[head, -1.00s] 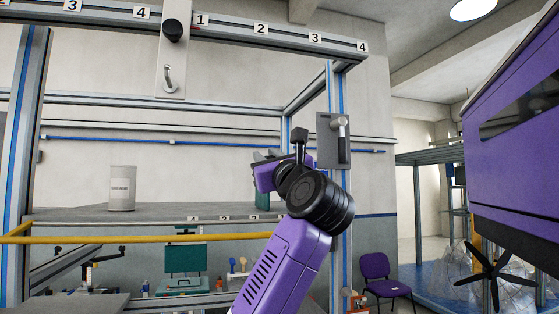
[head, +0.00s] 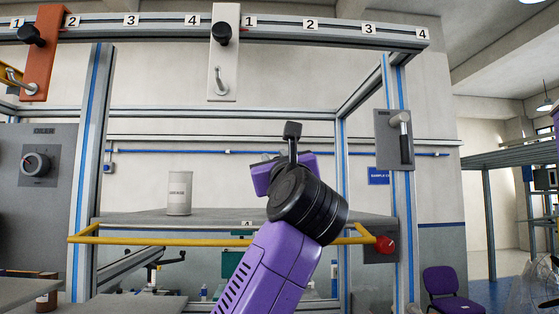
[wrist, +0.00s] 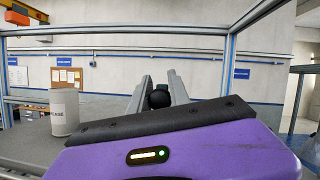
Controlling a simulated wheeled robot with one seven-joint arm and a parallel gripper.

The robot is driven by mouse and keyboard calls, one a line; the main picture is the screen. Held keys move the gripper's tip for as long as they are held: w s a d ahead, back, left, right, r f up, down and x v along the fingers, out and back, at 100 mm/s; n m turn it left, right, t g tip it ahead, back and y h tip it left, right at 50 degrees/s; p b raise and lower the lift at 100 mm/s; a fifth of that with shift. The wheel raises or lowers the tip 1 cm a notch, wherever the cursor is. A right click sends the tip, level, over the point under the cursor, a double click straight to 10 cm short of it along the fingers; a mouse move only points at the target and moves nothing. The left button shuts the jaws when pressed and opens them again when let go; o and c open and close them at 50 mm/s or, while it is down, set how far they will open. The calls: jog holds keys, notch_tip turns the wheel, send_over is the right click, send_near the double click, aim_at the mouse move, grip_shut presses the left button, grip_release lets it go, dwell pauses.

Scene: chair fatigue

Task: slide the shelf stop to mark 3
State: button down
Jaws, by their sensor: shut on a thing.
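My gripper shows in the wrist view (wrist: 158,92), its two grey fingers shut on a round black knob (wrist: 159,97). The knob appears to belong to the shelf stop; the rest of the stop is hidden behind my purple gripper body. The grey shelf (head: 130,217) runs behind my arm.
A white can (head: 179,193) stands on the shelf, left of my arm, also in the wrist view (wrist: 64,112). A yellow bar (head: 150,240) crosses in front of the shelf. White (head: 224,75) and orange (head: 45,75) plates hang from the numbered top rail. A lever box (head: 394,140) is at right.

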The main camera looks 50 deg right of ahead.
jog(key=c, duration=1.2)
grip_release()
jog(key=b+v, duration=0.3)
jog(key=v, duration=0.5)
